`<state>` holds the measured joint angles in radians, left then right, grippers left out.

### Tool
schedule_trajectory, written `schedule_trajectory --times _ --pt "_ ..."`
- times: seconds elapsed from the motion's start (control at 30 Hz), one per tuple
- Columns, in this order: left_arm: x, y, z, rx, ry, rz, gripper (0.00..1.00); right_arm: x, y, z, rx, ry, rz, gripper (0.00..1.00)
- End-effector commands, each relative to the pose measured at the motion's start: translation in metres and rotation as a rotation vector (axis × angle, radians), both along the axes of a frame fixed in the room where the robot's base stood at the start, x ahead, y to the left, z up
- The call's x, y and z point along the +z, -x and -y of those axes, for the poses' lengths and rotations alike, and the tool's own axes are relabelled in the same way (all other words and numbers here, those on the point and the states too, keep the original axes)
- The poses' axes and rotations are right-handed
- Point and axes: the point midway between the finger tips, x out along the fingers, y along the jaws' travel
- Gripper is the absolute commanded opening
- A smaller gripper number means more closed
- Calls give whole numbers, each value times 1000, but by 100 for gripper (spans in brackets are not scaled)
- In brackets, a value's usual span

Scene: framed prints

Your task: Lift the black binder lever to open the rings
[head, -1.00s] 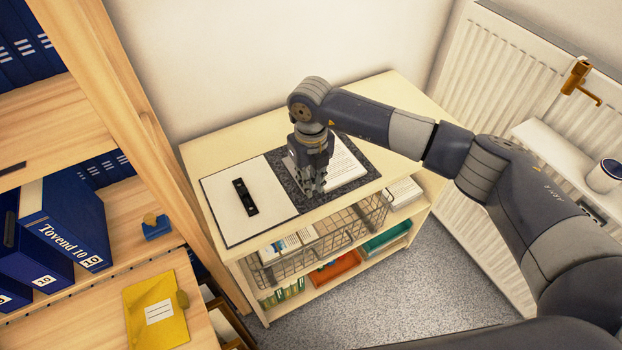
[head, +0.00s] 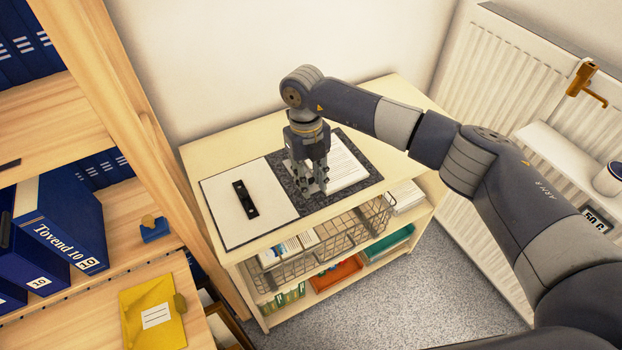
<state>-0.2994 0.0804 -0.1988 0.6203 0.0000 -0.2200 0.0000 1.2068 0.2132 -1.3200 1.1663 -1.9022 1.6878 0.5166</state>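The open binder (head: 243,228) lies flat on top of a low cream shelf unit. Its left inside cover is white with a black strip on it, and its right part is speckled grey with white printed pages (head: 345,165). My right gripper (head: 314,190) points down over the grey part, left of the pages, at the ring mechanism. The fingers hide the lever and most of the rings, and I cannot tell whether they touch the lever. The finger gap is too small to read. My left gripper is not in view.
The shelf unit (head: 200,155) has a wire basket (head: 330,242) and trays below. A wooden bookcase (head: 120,110) with blue binders (head: 65,225) stands at left. A white radiator (head: 500,75) is at right. The shelf top behind the binder is clear.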

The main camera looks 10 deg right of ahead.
Motion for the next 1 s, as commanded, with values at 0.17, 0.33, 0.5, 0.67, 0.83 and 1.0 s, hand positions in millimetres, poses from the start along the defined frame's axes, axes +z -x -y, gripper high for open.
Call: schedule_trajectory --times 0.17,0.33,0.5,0.67,0.83,1.0 --pt "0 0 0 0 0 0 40 0 0 0 0 0 0 35" --pt "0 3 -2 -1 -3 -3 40 1 0 0 0 0 1 35" --pt "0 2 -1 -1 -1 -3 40 19 -3 -1 1 0 4 35" --pt "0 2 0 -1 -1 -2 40 52 -7 -3 1 -1 5 35" --pt "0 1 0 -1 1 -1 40 87 -11 -5 0 -1 4 35" --pt "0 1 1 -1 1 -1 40 110 -13 -5 0 1 1 35"
